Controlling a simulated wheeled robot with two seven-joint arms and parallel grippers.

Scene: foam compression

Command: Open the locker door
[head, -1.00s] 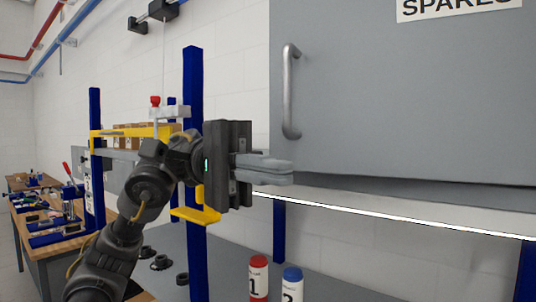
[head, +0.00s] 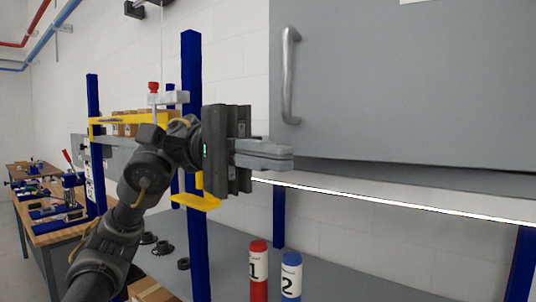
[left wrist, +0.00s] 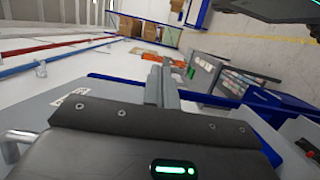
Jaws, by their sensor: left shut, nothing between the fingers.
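The locker door (head: 400,90) is a flat grey panel at the upper right of the head view and looks shut. Its handle (head: 289,75) is a vertical silver bar near the door's left edge. My left gripper (head: 290,157) is shut and empty, its fingers pointing right. In the head picture its tips lie below the handle's lower end, near the door's lower left corner, apart from the handle. The left wrist view shows the shut fingers (left wrist: 160,82) and a silver bar (left wrist: 18,137) at the left edge, likely the handle. My right gripper is not in view.
A blue post (head: 193,225) with a yellow bracket (head: 195,202) stands behind my left wrist. A red cylinder (head: 258,275) and a blue cylinder (head: 291,280) stand below the locker. A bright strip (head: 400,207) runs under it. A workbench (head: 70,230) is at the far left.

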